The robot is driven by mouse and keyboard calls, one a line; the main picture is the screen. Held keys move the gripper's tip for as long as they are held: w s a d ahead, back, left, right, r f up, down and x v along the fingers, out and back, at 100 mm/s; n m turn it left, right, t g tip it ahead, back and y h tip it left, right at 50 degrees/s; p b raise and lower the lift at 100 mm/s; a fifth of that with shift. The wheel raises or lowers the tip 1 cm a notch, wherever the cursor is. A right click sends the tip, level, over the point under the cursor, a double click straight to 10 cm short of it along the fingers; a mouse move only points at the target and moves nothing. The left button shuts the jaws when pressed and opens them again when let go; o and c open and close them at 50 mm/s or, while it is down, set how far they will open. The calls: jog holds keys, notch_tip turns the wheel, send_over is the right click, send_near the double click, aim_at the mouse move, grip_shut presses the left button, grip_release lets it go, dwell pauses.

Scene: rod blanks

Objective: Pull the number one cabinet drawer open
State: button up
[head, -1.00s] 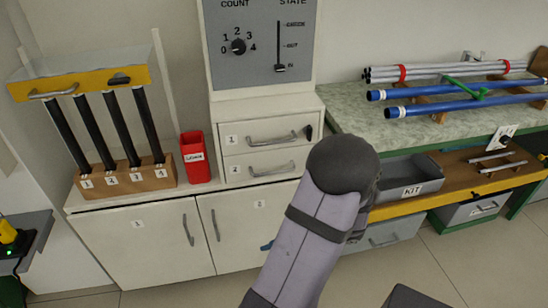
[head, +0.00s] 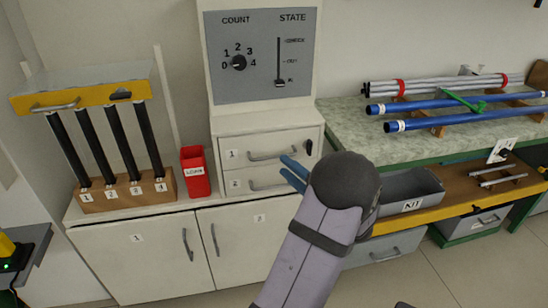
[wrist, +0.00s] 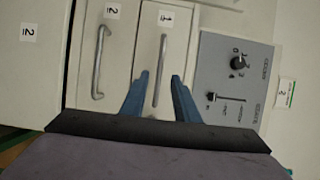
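The number one drawer (head: 240,147) is the upper of two white drawers in the head view and looks shut, flush with its cabinet. Its bar handle (head: 272,155) runs level across the front. In the wrist view, which is turned sideways, the number one drawer's handle (wrist: 159,70) appears between my two blue fingers. My gripper (head: 284,165) is open and empty in front of the drawers; the wrist view also shows its spread fingertips (wrist: 160,76). I cannot tell how far the fingertips are from the handle.
The number two drawer (head: 240,188) lies just below, with its own handle partly behind my fingers. A black latch or knob (head: 308,146) sits right of the upper handle. A COUNT and STATE panel (head: 258,75) stands above. A red bin (head: 196,175) stands to the left.

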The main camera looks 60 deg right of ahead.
aim_at(275, 158)
jog(key=shift+p+x, duration=0.4)
jog(key=shift+x, duration=3.15)
grip_shut()
